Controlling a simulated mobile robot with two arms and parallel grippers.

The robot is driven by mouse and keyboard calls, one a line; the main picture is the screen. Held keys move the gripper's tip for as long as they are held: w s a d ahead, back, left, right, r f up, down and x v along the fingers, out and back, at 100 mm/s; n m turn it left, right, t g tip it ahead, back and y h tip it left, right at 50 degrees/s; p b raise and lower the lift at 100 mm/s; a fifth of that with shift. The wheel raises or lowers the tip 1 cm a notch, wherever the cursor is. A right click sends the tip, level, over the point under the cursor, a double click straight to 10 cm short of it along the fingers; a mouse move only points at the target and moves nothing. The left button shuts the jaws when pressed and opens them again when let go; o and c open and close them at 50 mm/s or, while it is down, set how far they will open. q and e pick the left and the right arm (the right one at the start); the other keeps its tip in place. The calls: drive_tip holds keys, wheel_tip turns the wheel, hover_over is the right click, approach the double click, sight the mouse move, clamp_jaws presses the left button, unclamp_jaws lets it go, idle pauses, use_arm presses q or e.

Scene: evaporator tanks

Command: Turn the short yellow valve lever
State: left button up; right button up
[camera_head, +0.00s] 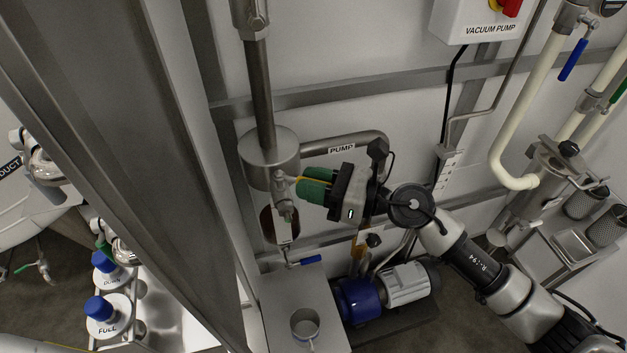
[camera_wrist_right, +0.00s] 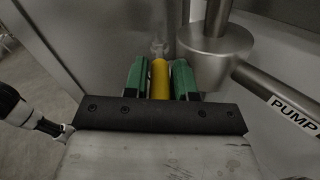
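The short yellow valve lever (camera_head: 299,179) sticks out from a metal valve (camera_head: 281,186) below the steel cylinder on the vertical pipe. My right gripper (camera_head: 313,183) reaches it from the right, with green fingers on both sides of the lever. In the right wrist view the yellow lever (camera_wrist_right: 159,80) lies between the two green fingers (camera_wrist_right: 160,82) and fills nearly all the space between them. The fingers look closed on it. The lever's near end is hidden behind the dark gripper edge. My left gripper does not show.
The steel cylinder (camera_head: 268,150) and the pipe labelled PUMP (camera_head: 343,146) are close to my gripper. A blue-handled valve (camera_head: 304,261) hangs below. A blue and grey pump motor (camera_head: 385,288) stands lower right. A wide metal post (camera_head: 128,155) blocks the left.

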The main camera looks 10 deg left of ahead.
drive_tip(key=o, duration=0.3)
drive_tip(key=shift+d, duration=0.1)
drive_tip(key=shift+d+f+b, duration=0.15)
drive_tip(key=shift+d+b, duration=0.15)
drive_tip(key=shift+d, duration=0.1)
drive_tip(key=b+v, duration=0.4)
drive_tip(key=v, duration=0.6)
drive_tip(key=shift+r, duration=0.2)
